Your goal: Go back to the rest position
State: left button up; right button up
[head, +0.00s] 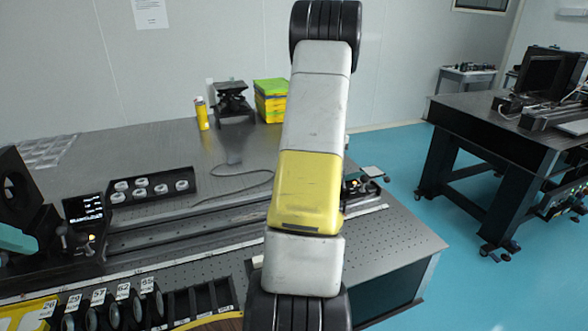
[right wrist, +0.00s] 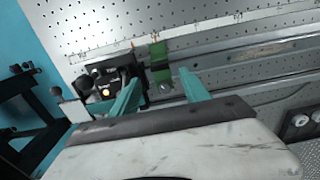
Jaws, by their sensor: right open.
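My right gripper (right wrist: 158,76) shows in the right wrist view with its two teal fingers spread apart and nothing held between them. Beyond its fingertips are a green part (right wrist: 159,60) and a dark optical mount (right wrist: 106,80) on the table's rail. In the head view a grey and yellow arm of mine crosses the middle, and the right gripper does not show there. A teal piece, which looks like a finger of my left gripper (head: 16,240), shows at the left edge of the head view; the rest is cut off, so its opening is unclear.
The perforated optical table (head: 390,245) carries long rails, a tray of round parts (head: 152,188), a small lit screen (head: 86,212) and a labelled lens rack (head: 190,303). A yellow can (head: 201,114) and green-yellow boxes (head: 270,100) stand behind. Another table (head: 490,125) is at right, across clear blue floor.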

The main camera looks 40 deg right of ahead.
dwell(0.3)
jog(key=a+r+n+t, duration=0.1)
jog(key=a+r+t, duration=0.1)
jog(key=a+r, duration=0.75)
jog(key=a+r+t, duration=0.1)
jog(key=a+r, duration=0.5)
jog(key=a, duration=0.6)
jog(key=s+a+r+n+t+y, duration=0.1)
jog(key=s+a+r, duration=0.1)
jog(key=s+a, duration=0.5)
jog(key=s+a+r+n+t+y, duration=0.1)
jog(key=s+a, duration=0.5)
jog(key=a, duration=0.7)
jog(key=shift+s+r+t, duration=0.35)
jog(key=shift+r+t, duration=0.25)
jog(key=shift+r, duration=0.15)
jog(key=shift+s+a, duration=0.2)
jog(key=shift+c, duration=0.4)
